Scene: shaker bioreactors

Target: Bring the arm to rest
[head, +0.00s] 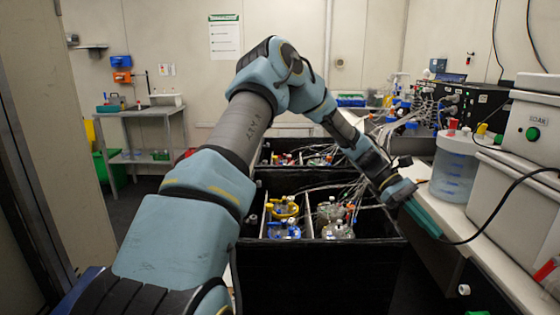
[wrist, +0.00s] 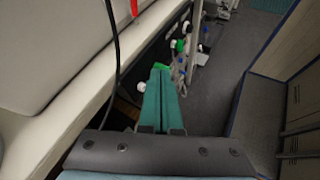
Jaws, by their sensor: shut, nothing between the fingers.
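My arm reaches forward from the bottom of the head view, bends at a high elbow and slopes down to the right. My gripper (head: 437,233) has teal fingers that point down and to the right, beside the right edge of the black shaker box and near the bench edge. In the wrist view my gripper (wrist: 162,69) shows its two teal fingers closed together, with nothing between them. It hangs free beside the bench side, and I cannot tell whether it touches the black cable near it.
The black shaker box (head: 315,272) holds several bottles with yellow, blue and red caps and tubing. The white bench (head: 480,240) at right carries a blue-tinted carboy (head: 455,170) and grey units. A black cable (wrist: 117,60) hangs by the bench. Floor (wrist: 225,75) lies open beyond the fingers.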

